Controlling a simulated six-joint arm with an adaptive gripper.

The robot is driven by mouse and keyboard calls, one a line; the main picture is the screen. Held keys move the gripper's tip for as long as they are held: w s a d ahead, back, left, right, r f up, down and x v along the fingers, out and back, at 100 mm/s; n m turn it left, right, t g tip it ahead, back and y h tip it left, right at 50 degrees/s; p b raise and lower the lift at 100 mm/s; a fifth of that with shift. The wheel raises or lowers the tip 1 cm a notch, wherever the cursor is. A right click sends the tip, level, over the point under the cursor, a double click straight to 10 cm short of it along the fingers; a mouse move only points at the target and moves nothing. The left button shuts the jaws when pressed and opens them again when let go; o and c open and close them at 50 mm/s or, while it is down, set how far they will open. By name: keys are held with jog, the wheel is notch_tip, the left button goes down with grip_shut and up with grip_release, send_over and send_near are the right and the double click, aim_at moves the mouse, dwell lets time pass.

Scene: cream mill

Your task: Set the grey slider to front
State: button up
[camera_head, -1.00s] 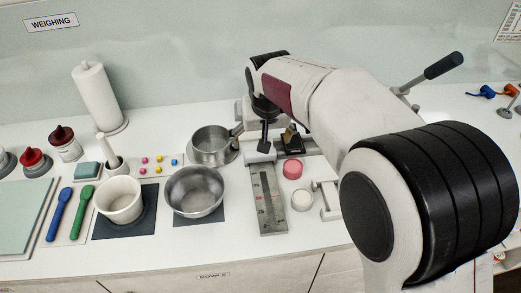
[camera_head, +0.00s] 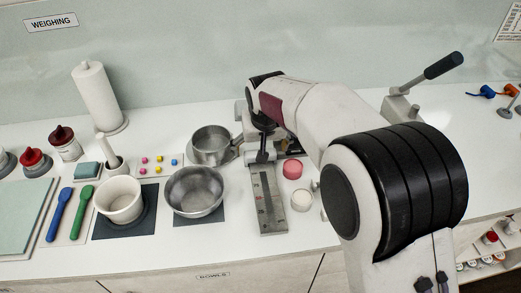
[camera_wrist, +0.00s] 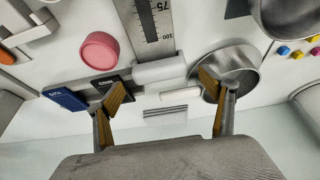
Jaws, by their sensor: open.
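The slider track (camera_head: 271,215) is a grey plate with a printed number scale, running from the counter's front toward the back. The grey slider (camera_head: 262,157) is a light block across its back end, beyond the 75 mark; in the wrist view it (camera_wrist: 160,69) lies just past the 100 mark. My gripper (camera_wrist: 163,98) is open, with one finger to either side of the slider's ends in that view. I cannot tell whether a finger touches it. In the head view my gripper (camera_head: 264,140) is just above and behind the slider, partly hidden by my arm.
A pink round piece (camera_head: 292,169) and a white round jar (camera_head: 301,200) stand right of the track. A metal bowl (camera_head: 194,191) and a saucepan (camera_head: 212,145) stand to its left. Dark and blue small boxes (camera_wrist: 64,98) lie near one finger. The track's front is clear.

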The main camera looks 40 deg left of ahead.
jog(key=shift+x, duration=1.1)
jog(key=c, duration=1.6)
jog(key=shift+s+d, duration=0.15)
jog(key=s+d, duration=1.4)
jog(key=shift+s+d+f, duration=0.15)
